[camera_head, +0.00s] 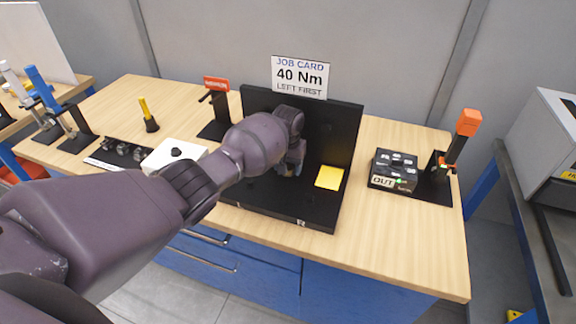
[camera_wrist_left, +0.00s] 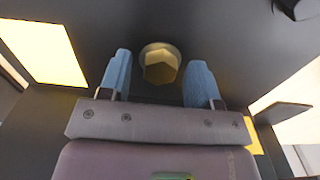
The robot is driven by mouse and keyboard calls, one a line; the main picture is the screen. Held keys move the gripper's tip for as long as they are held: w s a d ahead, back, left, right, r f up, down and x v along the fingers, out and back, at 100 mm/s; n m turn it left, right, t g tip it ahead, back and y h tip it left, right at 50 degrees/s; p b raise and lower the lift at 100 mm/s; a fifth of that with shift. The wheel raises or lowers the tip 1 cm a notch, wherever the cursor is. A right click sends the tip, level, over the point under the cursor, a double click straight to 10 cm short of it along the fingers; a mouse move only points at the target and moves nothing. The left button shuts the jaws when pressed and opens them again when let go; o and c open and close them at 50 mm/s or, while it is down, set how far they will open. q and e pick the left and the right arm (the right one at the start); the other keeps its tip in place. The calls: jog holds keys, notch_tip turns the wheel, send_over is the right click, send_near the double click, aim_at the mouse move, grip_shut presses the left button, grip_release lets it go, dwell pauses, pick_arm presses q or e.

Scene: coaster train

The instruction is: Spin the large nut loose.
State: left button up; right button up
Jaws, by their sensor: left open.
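The large nut (camera_wrist_left: 160,66) is a brass-coloured hexagon on a round base, seen against the dark fixture in the left wrist view. My left gripper (camera_head: 290,171) is in front of the black fixture's upright panel (camera_head: 341,130) in the head view. Its two blue fingers also show in the left wrist view (camera_wrist_left: 159,76), open, one on each side of the nut in the picture. A gap shows between each finger and the nut. How far the fingertips are from the nut in depth I cannot tell. In the head view my arm hides the nut.
A yellow square (camera_head: 329,177) lies on the fixture's base. To the right are a black box marked OUT (camera_head: 393,169) and an orange-topped tool on a stand (camera_head: 467,124). A white box (camera_head: 174,155) and a red-signed stand (camera_head: 215,100) are at left. The job card (camera_head: 299,77) reads 40 Nm, left first.

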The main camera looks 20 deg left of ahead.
pick_arm(q)
jog(key=shift+r, duration=0.15)
notch_tip(320, 180, up, 11)
jog(key=shift+f+b, duration=0.2)
jog(key=shift+b, duration=0.1)
dwell(0.4)
